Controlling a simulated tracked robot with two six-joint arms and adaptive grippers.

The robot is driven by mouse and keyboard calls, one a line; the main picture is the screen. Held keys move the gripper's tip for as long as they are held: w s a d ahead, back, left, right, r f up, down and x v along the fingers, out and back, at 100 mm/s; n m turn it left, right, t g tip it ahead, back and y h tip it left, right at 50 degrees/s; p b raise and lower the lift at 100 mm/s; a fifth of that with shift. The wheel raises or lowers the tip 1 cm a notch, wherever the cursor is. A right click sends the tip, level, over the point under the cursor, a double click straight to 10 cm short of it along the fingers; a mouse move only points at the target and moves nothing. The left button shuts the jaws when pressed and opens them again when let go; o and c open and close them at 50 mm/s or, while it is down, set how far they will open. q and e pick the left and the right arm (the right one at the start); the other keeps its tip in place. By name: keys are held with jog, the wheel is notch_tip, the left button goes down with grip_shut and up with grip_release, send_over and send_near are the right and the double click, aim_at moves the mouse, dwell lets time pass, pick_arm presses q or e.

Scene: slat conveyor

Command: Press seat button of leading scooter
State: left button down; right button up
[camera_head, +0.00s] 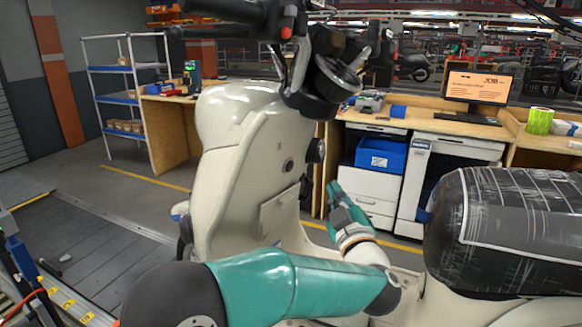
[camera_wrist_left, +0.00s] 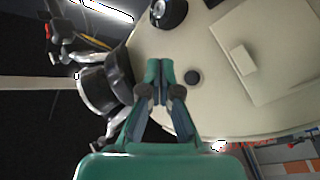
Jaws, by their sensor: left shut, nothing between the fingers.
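The cream scooter (camera_head: 245,150) fills the middle of the head view, with its dark wrapped seat (camera_head: 505,225) at the right. Its inner front panel carries a small dark round button (camera_head: 288,165) and a larger black round fitting (camera_head: 316,150). I cannot tell for certain which is the seat button. The left wrist view also shows the small button (camera_wrist_left: 193,77) and the black fitting (camera_wrist_left: 168,13). My left gripper (camera_head: 334,190) is shut and empty, facing the panel. In the wrist view its closed fingertips (camera_wrist_left: 160,68) appear just left of the small button; contact cannot be told.
The handlebar and black headset (camera_head: 325,75) rise above the panel. A raised rectangular cover (camera_head: 279,214) is low on the panel. Behind stand a workbench with a monitor (camera_head: 478,88), a blue bin (camera_head: 380,155) and a shelf rack (camera_head: 115,87). Open floor shows at left.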

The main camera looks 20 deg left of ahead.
aim_at(288, 166)
pick_arm(q)
jog(key=w+a+r+p, duration=0.1)
jog(key=a, duration=0.6)
jog(key=shift+w+a+r, duration=0.3)
dwell(1.1)
jog(key=shift+a, duration=0.1)
jog(key=shift+a+r, duration=0.2)
jog(key=shift+a, duration=0.15)
jog(key=shift+w+a+r, duration=0.1)
jog(key=shift+a, duration=0.35)
dwell(0.8)
jog(key=shift+d+b, duration=0.15)
jog(key=shift+b, duration=0.15)
jog(key=shift+d+f, duration=0.2)
jog(key=shift+d, duration=0.55)
